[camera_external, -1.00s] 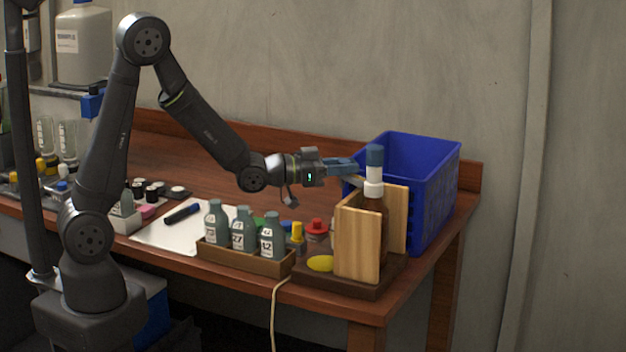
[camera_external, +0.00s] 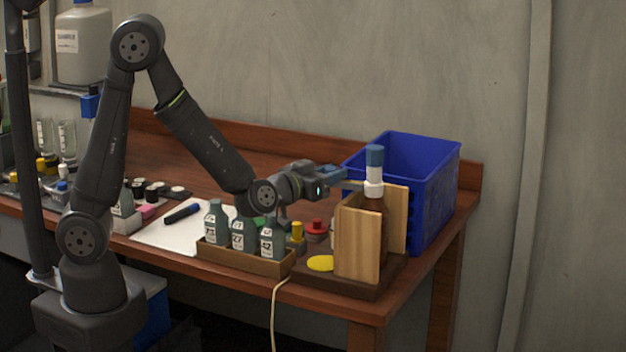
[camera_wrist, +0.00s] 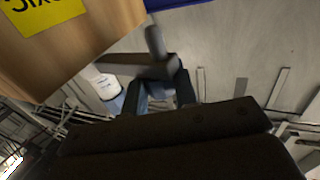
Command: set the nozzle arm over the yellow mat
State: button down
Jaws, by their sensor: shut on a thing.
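A brown bottle (camera_external: 374,205) with a white collar and blue cap (camera_external: 375,157) stands upright between wooden boards (camera_external: 357,245) on a dark base. Its pale nozzle arm (camera_external: 351,185) points left from the bottle top, above the boards. My gripper (camera_external: 338,178) is shut on the nozzle arm, left of the cap. In the wrist view the fingers (camera_wrist: 160,92) close on the greyish nozzle arm (camera_wrist: 125,61), with the blurred white and blue bottle top beside them. The yellow mat (camera_external: 320,263) lies on the base, lower left of the boards, uncovered.
A blue crate (camera_external: 434,200) stands close behind the bottle. A wooden rack (camera_external: 245,257) of grey bottles is left of the base, with a yellow-capped bottle (camera_external: 296,238) and a red-capped one (camera_external: 316,232) behind the mat. A yellow label shows on wood in the wrist view.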

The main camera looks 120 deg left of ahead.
jog(key=shift+w+d+n+g+y, duration=0.15)
jog(key=shift+d+n+g, duration=0.45)
jog(key=shift+g, duration=0.35)
jog(key=shift+w+d+n+g+y, duration=0.2)
jog(key=shift+d+n+g, duration=0.2)
jog(key=shift+n+g, duration=0.5)
jog(key=shift+w+d+n+g+y, duration=0.15)
jog(key=shift+d+n+g, duration=0.35)
jog(key=shift+g, duration=0.55)
jog(key=c, duration=1.2)
grip_release()
jog(key=shift+o, duration=0.2)
jog(key=shift+d, duration=0.15)
jog(key=d, duration=1.7)
jog(key=shift+s, duration=0.15)
jog(key=shift+d, duration=0.1)
jog(key=a, duration=1.7)
jog(key=shift+a, duration=0.2)
